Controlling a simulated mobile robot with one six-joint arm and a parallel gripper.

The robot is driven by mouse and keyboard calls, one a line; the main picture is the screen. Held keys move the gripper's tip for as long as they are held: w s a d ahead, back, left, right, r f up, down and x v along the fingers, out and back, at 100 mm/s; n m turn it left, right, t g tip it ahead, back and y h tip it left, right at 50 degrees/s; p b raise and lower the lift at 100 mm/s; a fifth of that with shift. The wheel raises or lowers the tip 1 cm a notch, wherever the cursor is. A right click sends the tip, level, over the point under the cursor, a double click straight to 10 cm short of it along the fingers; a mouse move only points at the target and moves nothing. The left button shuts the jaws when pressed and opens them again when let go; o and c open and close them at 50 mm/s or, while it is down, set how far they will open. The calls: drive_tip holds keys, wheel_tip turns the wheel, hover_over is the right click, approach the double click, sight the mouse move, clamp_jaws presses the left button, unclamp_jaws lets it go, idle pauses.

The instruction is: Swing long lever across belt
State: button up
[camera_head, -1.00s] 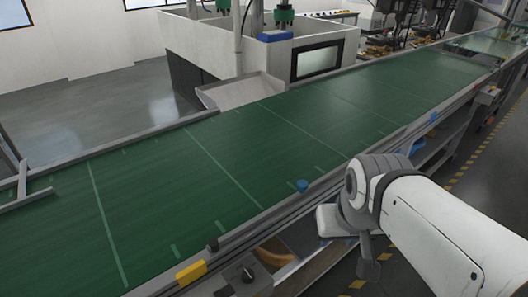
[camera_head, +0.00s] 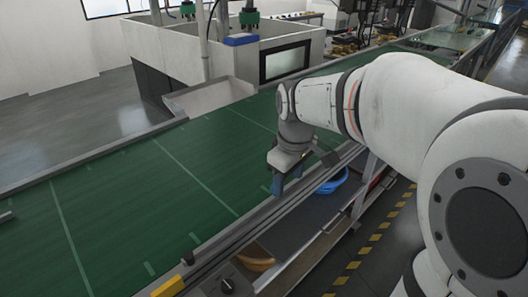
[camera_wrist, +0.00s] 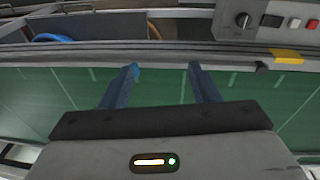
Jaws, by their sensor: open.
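The green belt (camera_head: 130,190) runs diagonally through the head view; it also fills much of the wrist view (camera_wrist: 40,100). A grey bar end (camera_head: 5,216) shows at the far left edge over the belt. It may be the long lever, but most of it is out of view. My gripper (camera_head: 286,184) points down over the belt's near rail. In the wrist view my gripper (camera_wrist: 163,70) is open, with two blue fingers apart and nothing between them.
A black knob (camera_head: 188,258) and a yellow block (camera_head: 168,285) sit on the near rail, by a control box with a dial (camera_head: 227,286). A blue bowl (camera_head: 332,182) lies below the rail. A white machine (camera_head: 285,60) stands behind the belt.

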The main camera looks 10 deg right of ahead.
drive_tip(key=w+f+n, duration=0.2)
drive_tip(key=w, duration=0.2)
drive_tip(key=w+f+n+g, duration=0.1)
drive_tip(key=w+f+n, duration=0.1)
drive_tip(key=w, duration=0.3)
drive_tip(key=w+f+n, duration=0.3)
drive_tip(key=w+n, duration=0.1)
drive_tip(key=w, duration=0.1)
drive_tip(key=shift+w+d+g+b, duration=0.15)
drive_tip(key=shift+d+g+b, duration=0.05)
drive_tip(key=shift+g+b, duration=0.2)
drive_tip(key=shift+w+f, duration=0.15)
drive_tip(key=shift+f, duration=0.5)
wheel_tip(320, 180, down, 7)
drive_tip(key=shift+r+p, duration=0.1)
drive_tip(key=shift+p, duration=0.55)
drive_tip(key=shift+c, duration=0.3)
